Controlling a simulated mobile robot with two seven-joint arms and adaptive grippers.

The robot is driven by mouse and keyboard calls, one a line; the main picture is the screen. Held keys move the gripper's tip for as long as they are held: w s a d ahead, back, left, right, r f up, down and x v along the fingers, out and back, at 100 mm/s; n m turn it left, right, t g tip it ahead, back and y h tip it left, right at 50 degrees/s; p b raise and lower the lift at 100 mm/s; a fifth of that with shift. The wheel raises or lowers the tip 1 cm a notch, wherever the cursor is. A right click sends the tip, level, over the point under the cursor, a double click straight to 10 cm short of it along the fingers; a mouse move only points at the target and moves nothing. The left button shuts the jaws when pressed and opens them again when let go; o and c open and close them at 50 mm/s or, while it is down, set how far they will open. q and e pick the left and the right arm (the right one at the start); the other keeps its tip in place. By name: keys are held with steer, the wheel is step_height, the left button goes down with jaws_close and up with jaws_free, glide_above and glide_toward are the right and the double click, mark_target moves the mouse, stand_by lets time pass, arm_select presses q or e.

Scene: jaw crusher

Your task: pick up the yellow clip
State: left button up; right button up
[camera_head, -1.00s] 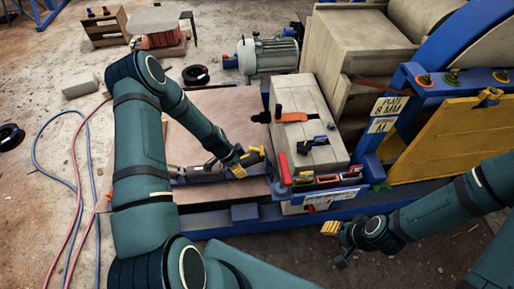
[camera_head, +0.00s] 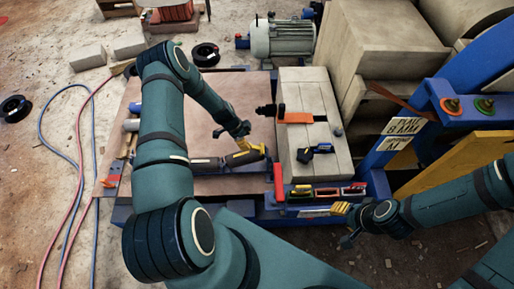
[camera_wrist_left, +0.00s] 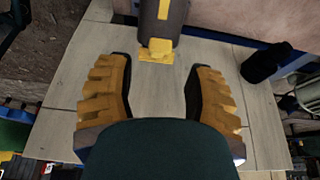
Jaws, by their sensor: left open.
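The yellow clip (camera_wrist_left: 157,49) shows in the left wrist view at the near end of a dark cylinder (camera_wrist_left: 162,16) with a yellow stripe. It lies between and beyond my two spread fingers, apart from both. My left gripper (camera_wrist_left: 157,105) is open and empty, with orange ridged fingers. In the head view my left gripper (camera_head: 246,145) is just above the dark cylinder (camera_head: 245,158), and I cannot separate the clip from the other yellow parts there. My right gripper (camera_head: 342,212) hangs at the lower right, small in view, and its opening is unclear.
The brown board (camera_head: 225,95) has bare room behind.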

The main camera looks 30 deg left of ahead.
mark_target(253, 148)
arm_select(q)
steer(key=b+x, duration=0.1)
steer(key=x, duration=0.6)
steer(key=shift+d+f, duration=0.15)
steer(key=shift+f, duration=0.2)
jaws_close()
